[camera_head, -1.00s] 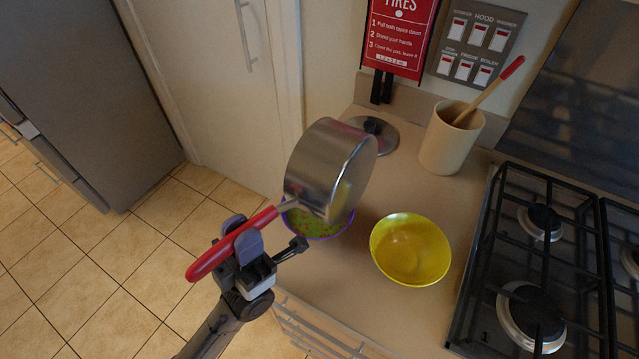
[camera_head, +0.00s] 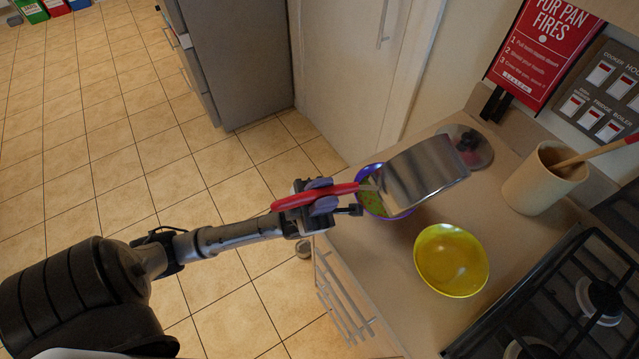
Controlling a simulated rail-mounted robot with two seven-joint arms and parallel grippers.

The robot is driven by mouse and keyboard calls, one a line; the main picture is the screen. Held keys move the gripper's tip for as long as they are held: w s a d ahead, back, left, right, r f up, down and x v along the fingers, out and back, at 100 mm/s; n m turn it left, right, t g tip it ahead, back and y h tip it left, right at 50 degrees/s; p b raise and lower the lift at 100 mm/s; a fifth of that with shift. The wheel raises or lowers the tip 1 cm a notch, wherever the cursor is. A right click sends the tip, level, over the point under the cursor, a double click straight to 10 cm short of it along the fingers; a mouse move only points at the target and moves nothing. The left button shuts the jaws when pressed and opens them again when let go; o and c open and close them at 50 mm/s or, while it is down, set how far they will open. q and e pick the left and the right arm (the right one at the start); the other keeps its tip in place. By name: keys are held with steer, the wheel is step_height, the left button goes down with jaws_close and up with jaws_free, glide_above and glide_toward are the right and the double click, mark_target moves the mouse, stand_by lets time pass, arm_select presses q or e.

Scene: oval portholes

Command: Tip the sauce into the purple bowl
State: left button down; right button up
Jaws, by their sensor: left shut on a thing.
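My left gripper (camera_head: 318,198) is shut on the red handle (camera_head: 300,197) of a steel saucepan (camera_head: 420,177). The saucepan is held in the air, strongly tilted, and from this view overlaps the far right part of the purple bowl (camera_head: 390,215). The purple bowl sits on the counter near its left edge, with green and reddish contents showing inside. The inside of the saucepan is hidden, so I cannot tell whether sauce is left in it or flowing. My right gripper is not in view.
A yellow bowl (camera_head: 451,260) stands right of the purple bowl. A pan lid (camera_head: 470,147) lies behind the saucepan. A beige utensil pot (camera_head: 540,180) with a wooden spoon and the gas hob (camera_head: 570,300) are at the right. Tiled floor is open at the left.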

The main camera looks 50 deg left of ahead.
arm_select(q)
steer(key=s+d+r+m+g+y+p, duration=0.1)
steer(key=d+r+m+g+y+p, duration=0.1)
steer(key=d+m+g+y+p, duration=0.4)
steer(key=shift+d+r+m+g+y+p, duration=0.2)
steer(key=shift+m+g+y+p, duration=2.45)
steer(key=shift+g+p, duration=0.85)
